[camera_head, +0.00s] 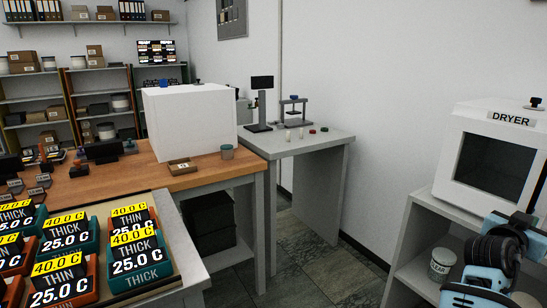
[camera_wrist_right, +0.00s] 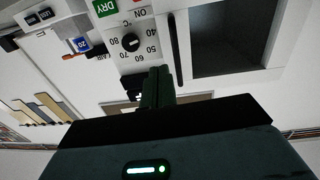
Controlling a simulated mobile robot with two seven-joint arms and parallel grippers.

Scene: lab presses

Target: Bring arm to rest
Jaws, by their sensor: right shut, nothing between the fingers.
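My right arm (camera_head: 490,262), light blue and black, is at the lower right of the head view, in front of the shelf under the white dryer (camera_head: 497,155). In the right wrist view my right gripper (camera_wrist_right: 157,78) is shut and empty, its dark fingers together. They overlap the white dryer panel, which appears upside down with a black dial (camera_wrist_right: 130,42), numbers up to 80 and a green DRY label (camera_wrist_right: 106,8). I cannot tell whether the fingertips touch the panel. The dryer's dark window (camera_wrist_right: 237,38) is to the right of the fingers. My left gripper is not in view.
The grey dryer stand (camera_head: 408,235) holds a white jar (camera_head: 442,264) close to my right arm. Labelled 25.0 C blocks (camera_head: 140,250) fill the lower left. A wooden bench (camera_head: 190,178) and a grey table (camera_head: 310,145) stand behind. Open floor (camera_head: 315,262) lies in the middle.

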